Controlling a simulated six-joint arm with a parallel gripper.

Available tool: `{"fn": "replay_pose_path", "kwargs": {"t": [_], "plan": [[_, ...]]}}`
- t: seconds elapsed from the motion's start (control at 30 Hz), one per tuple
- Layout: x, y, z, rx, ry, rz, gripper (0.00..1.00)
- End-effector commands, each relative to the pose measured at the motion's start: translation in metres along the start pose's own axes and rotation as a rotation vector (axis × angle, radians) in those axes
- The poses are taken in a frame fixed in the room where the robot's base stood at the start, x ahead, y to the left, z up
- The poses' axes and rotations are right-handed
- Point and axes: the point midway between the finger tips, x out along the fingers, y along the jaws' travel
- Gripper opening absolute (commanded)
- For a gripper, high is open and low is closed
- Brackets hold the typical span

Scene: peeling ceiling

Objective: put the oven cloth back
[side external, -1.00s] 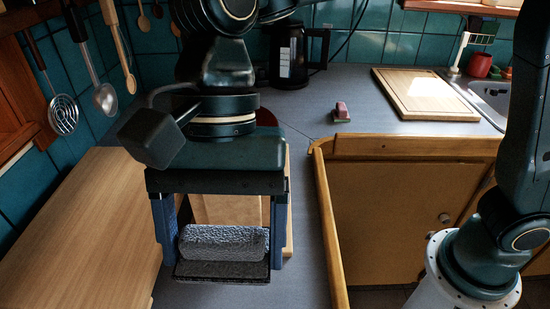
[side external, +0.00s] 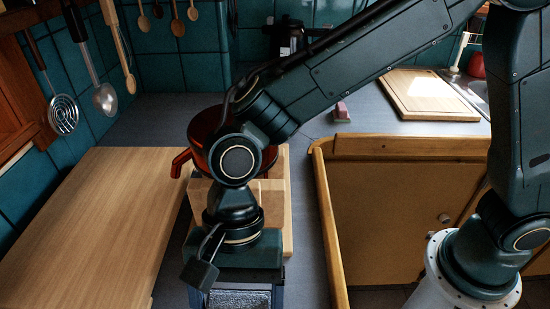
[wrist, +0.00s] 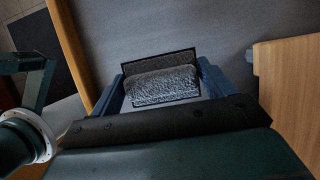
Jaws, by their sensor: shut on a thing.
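The oven cloth appears to be the grey, crinkled, rolled piece (wrist: 163,86) between my gripper's blue fingers in the wrist view. A dark, flat, edged piece shows along it, and I cannot tell whether it is part of the cloth. My gripper (wrist: 162,78) is shut on the cloth, with a finger at each end of the roll. In the side view my gripper (side external: 240,300) is at the bottom edge of the picture. Only the top of the cloth (side external: 240,299) shows there, and the fingertips are cut off.
A red pot (side external: 203,130) and a light wooden block (side external: 273,196) stand behind my gripper. A long wooden surface (side external: 90,220) lies left. A wood-edged counter side (side external: 328,215) runs along the right.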

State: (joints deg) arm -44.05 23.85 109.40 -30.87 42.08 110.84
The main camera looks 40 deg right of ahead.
Motion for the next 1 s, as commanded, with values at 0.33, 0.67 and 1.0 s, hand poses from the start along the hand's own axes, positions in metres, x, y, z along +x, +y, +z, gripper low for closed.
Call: {"fn": "replay_pose_path", "kwargs": {"t": [0.33, 0.67, 1.0], "plan": [[0.011, -0.001, -0.004, 0.000, -0.001, -0.001, 0.31], [0.039, 0.000, -0.016, 0.002, -0.001, 0.002, 0.31], [0.049, 0.000, -0.020, 0.000, -0.001, -0.001, 0.31]]}}
